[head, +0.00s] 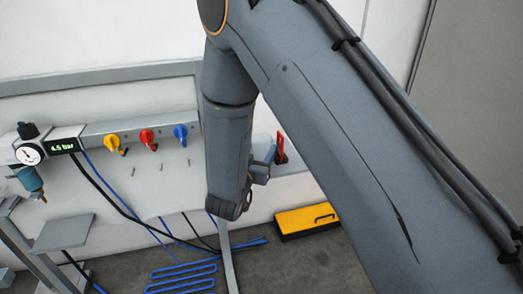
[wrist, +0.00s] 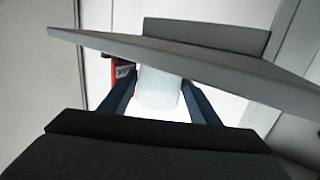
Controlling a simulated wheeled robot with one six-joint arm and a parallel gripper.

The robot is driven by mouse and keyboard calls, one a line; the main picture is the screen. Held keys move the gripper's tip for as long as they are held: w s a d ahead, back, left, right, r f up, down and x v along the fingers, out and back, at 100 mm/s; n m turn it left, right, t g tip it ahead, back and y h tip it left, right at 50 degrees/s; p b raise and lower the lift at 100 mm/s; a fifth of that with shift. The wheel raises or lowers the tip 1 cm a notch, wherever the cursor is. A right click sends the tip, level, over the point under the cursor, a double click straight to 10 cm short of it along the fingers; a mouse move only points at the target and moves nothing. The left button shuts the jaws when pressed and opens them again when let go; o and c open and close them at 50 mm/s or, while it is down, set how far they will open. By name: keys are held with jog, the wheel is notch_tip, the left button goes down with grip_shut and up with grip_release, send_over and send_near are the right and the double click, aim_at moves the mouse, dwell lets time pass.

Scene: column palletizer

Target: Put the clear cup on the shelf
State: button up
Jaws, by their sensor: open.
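A pale, whitish cup-like thing, taken as the clear cup (wrist: 160,92), is between the two dark fingers of my gripper (wrist: 158,84) in the wrist view. The fingers are open, one on each side of it; I cannot tell whether either touches it. A grey board, likely the shelf (wrist: 230,72), crosses above the cup in the picture and meets its upper edge. Whether the cup rests on it is unclear. In the head view my gripper (head: 263,168) is small and partly hidden by my arm, with a pale bit of the cup (head: 262,142) just above it.
A red item (wrist: 122,73) lies behind the left finger; a red switch (head: 281,148) shows beside my gripper. A wall panel carries yellow, red and blue knobs (head: 148,138) and a gauge (head: 29,154). A yellow case (head: 306,221) and blue hose (head: 180,278) lie on the floor.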

jog(key=c, duration=0.8)
jog(key=shift+r, duration=0.1)
